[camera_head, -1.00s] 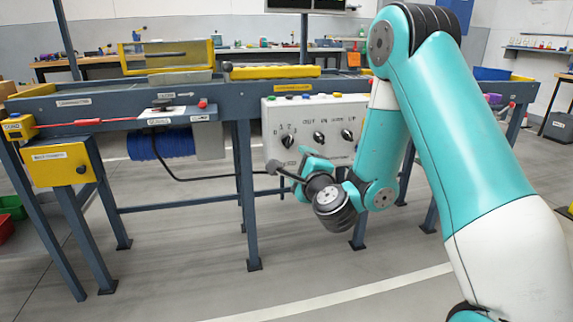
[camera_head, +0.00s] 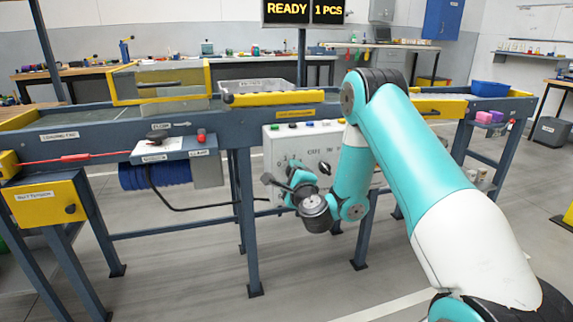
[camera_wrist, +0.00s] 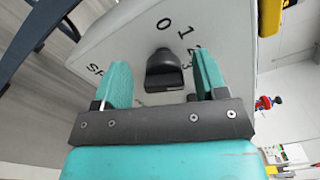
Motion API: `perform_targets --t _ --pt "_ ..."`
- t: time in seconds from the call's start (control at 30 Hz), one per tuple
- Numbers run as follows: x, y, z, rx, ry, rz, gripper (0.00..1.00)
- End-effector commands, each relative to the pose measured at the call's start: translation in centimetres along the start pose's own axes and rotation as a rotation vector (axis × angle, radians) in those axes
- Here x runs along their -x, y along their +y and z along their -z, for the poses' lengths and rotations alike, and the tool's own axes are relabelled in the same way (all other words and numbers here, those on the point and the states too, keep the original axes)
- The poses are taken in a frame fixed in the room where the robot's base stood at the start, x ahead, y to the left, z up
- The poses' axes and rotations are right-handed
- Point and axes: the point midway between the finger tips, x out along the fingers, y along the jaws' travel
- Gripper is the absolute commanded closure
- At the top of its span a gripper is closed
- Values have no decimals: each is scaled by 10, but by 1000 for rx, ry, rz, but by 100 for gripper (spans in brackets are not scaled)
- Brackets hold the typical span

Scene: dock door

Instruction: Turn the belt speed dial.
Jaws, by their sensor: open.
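The belt speed dial (camera_wrist: 165,76) is a black knob on a white panel, in the upper middle of the wrist view. Printed numbers 0, 1, 2 and 3 curve around it, and part of a label starting "SP" shows. My gripper (camera_wrist: 162,64) is open, with one teal finger on each side of the knob and a visible gap to each. I cannot tell how deep the fingers reach. In the head view the white control panel (camera_head: 273,152) hangs under the conveyor, and my gripper (camera_head: 297,172) is at its left part, hiding most of the dial.
A second black knob (camera_head: 324,168) is just right of my gripper. Coloured buttons (camera_head: 292,126) line the panel's top. A conveyor leg (camera_head: 247,220) stands left of the panel, and a black cable (camera_head: 190,207) loops below a blue roll (camera_head: 155,176). A display (camera_head: 303,11) reads READY, 1 PCS.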

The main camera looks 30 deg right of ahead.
Motion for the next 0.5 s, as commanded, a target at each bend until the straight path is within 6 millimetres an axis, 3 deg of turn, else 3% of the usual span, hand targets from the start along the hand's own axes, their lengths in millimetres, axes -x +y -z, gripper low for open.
perform_targets --t 0.37,0.4,0.5 --pt "-4 -6 18 1 21 8 34" --pt "-4 -6 19 1 22 8 36" --pt "-3 -7 19 2 23 8 59"
